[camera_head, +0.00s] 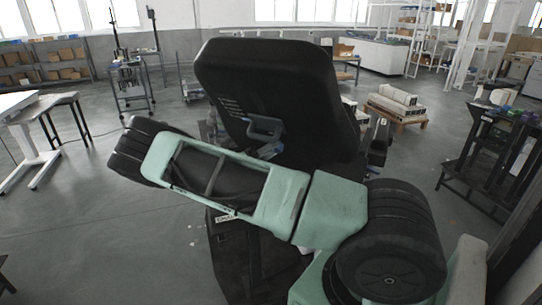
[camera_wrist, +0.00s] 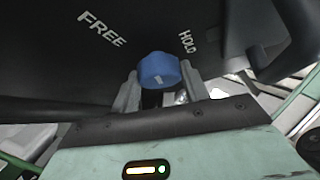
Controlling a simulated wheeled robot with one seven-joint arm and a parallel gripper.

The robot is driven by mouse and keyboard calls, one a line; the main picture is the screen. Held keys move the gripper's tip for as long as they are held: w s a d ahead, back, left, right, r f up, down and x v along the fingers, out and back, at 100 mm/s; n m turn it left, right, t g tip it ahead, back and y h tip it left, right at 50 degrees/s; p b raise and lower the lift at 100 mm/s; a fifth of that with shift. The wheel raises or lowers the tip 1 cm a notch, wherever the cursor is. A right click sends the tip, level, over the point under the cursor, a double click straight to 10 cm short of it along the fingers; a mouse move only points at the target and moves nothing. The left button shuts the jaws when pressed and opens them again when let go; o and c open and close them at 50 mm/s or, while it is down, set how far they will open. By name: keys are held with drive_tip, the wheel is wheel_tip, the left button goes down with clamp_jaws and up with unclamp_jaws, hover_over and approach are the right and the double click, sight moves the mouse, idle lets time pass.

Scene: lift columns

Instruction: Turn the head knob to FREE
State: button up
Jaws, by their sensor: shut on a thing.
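The blue head knob (camera_wrist: 158,68) sits on a dark panel (camera_wrist: 50,60) in the wrist view. My gripper (camera_wrist: 160,77) is shut on the knob, with one grey finger at its left and one at its right. A short pale mark shows on the knob's near face. The white word FREE (camera_wrist: 102,28) is printed to the knob's upper left. Which word the knob is set to, I cannot tell. In the head view my arm hides the knob and the gripper.
A large black padded panel (camera_head: 270,90) with a grey handle (camera_head: 265,128) stands just beyond my green arm. A dark rack (camera_head: 490,160) stands at the right. A table (camera_head: 30,108) stands at the left. Open grey floor lies at the left.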

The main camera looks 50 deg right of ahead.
drive_tip(key=g+b, duration=0.1)
drive_tip(key=n+g+b, duration=0.1)
drive_tip(key=g, duration=0.1)
drive_tip(key=shift+d+f, duration=0.1)
drive_tip(key=shift+f, duration=0.2)
drive_tip(key=shift+n+g+h+b, duration=0.75)
drive_tip(key=shift+n+g, duration=0.15)
drive_tip(key=shift+g, duration=0.2)
drive_tip(key=shift+r, duration=0.1)
drive_tip(key=o, duration=1)
drive_tip(key=b+v, duration=0.7)
drive_tip(key=v, duration=1)
drive_tip(key=shift+w, duration=0.2)
drive_tip(key=shift+s, duration=0.1)
